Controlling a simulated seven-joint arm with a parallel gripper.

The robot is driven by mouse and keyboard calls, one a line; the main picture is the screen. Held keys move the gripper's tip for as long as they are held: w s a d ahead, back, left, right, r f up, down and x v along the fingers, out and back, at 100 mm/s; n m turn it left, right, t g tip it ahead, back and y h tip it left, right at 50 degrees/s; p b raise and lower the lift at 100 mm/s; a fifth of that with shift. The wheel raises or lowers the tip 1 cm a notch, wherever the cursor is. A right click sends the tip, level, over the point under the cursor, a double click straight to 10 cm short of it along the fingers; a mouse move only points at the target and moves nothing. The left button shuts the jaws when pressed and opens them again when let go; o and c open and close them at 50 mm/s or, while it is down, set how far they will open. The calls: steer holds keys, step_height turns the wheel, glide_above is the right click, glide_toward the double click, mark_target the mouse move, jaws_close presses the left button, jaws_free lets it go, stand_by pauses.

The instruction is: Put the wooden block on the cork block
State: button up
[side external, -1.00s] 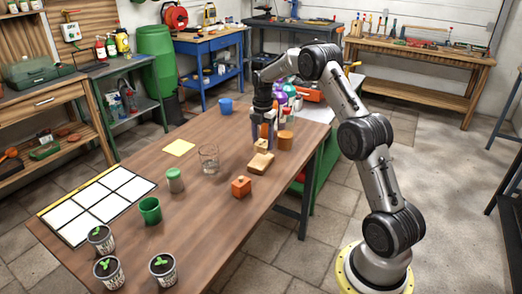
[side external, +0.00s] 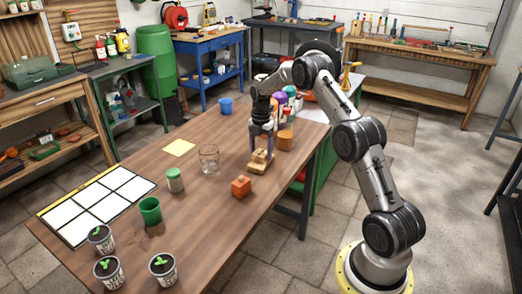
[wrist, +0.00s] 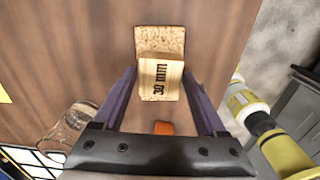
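The wooden block (wrist: 160,80), a pale cube marked "30 mm", is between the two fingers of my gripper (wrist: 160,72) in the wrist view. The fingers appear to touch its sides, and my gripper looks shut on it. The cork block (wrist: 160,40) is a flat speckled tan slab under the wooden block, partly covered by it. In the side view my gripper (side external: 261,153) points down over the cork block (side external: 262,170), with the wooden block (side external: 259,157) low over it. I cannot tell whether the wooden block rests on the cork or hangs just above it.
An orange block (side external: 241,187) lies in front of the cork block. A glass (side external: 209,159) stands to the left and an orange-brown cylinder (side external: 285,140) to the right. Several colourful items crowd behind my gripper.

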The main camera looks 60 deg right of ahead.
mark_target(261, 152)
steer(key=shift+o, duration=1)
step_height(261, 152, up, 12)
steer(key=s+a+r+m+t, duration=0.1)
steer(key=s+a+r+m, duration=0.3)
steer(key=a+r, duration=0.6)
steer(key=s+a+r+m+t, duration=0.4)
steer(key=s+a+m, duration=0.5)
steer(key=s+a, duration=0.7)
steer(key=s+a+f+m, duration=0.2)
steer(key=s, duration=0.3)
steer(key=s+a+f+m, duration=0.2)
steer(key=s+m, duration=0.1)
steer(key=s, duration=0.2)
steer(key=shift+s+t, duration=0.3)
